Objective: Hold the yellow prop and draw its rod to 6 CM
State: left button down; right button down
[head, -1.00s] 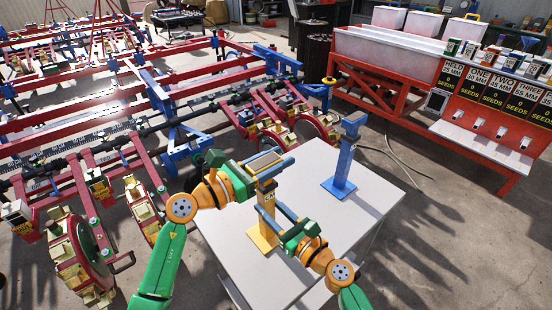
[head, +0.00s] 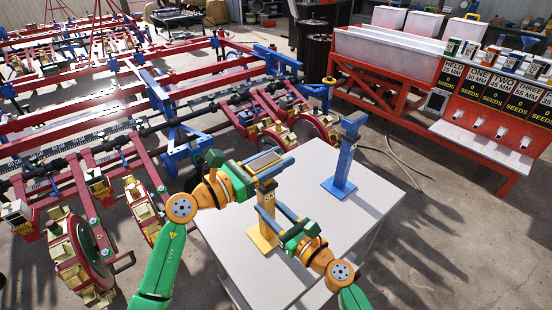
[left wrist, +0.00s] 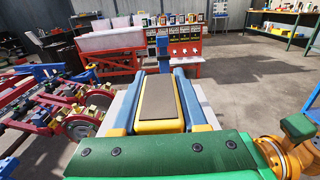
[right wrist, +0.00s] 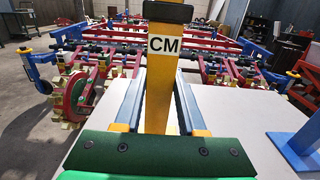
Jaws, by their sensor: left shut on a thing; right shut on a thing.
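The yellow prop (head: 262,236) stands upright on the white table, with a CM label (right wrist: 164,44) on its post. Its yellow top piece with a brown pad (left wrist: 158,100) sits between the blue fingers of my left gripper (head: 272,166), which is shut on it. My right gripper (head: 279,208) is shut on the prop's post (right wrist: 158,90), lower down and from the front right. A dark collar (right wrist: 167,11) shows above the label in the right wrist view. No scale reading is legible, and the rod's drawn length cannot be told.
A blue prop (head: 344,160) stands apart on the white table (head: 375,205), to the right. A red and blue planter frame (head: 110,110) fills the left. A red seed stand with signs (head: 480,130) is at the right.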

pick_arm(q)
notch_tip(320, 180, up, 6)
jog(key=shift+r, duration=0.1)
jog(key=shift+c, duration=2.2)
grip_release()
jog(key=shift+a, duration=0.1)
jog(key=v, duration=1.2)
